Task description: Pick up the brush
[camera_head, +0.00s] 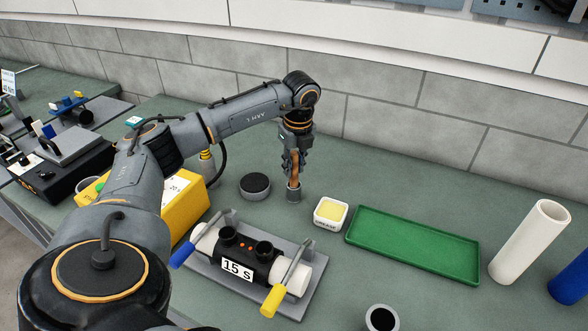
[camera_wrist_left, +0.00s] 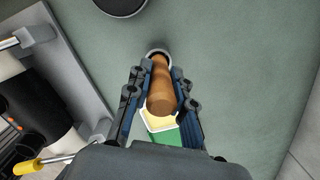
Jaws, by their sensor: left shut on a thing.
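My left gripper (camera_head: 295,165) points down from above and is shut on the brush handle. The bristles are hidden. My right gripper is not in view.
A clamp fixture labelled 15 s (camera_head: 240,268) stands in front.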

